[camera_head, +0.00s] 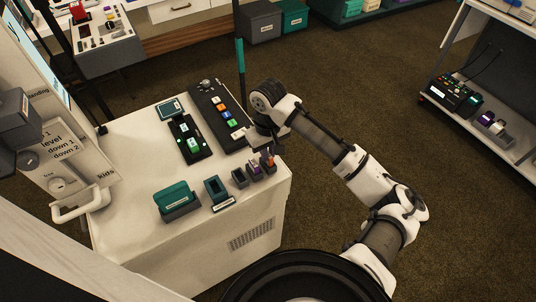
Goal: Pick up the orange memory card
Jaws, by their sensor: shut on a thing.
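The orange memory card (268,157) stands upright at the right front corner of the white counter, at a small dark holder. My gripper (264,148) reaches down from above at this spot and is shut on the card. The arm comes in from the right. The fingertips are small and partly hidden by the hand, and I cannot tell whether the card is clear of its holder.
A purple card in a holder (254,168) and a dark empty-looking holder (239,178) stand close to the left. A teal-topped box (176,199), a teal-and-dark stand (217,192), a black device (190,140) and a long button panel (219,115) share the white counter (140,160).

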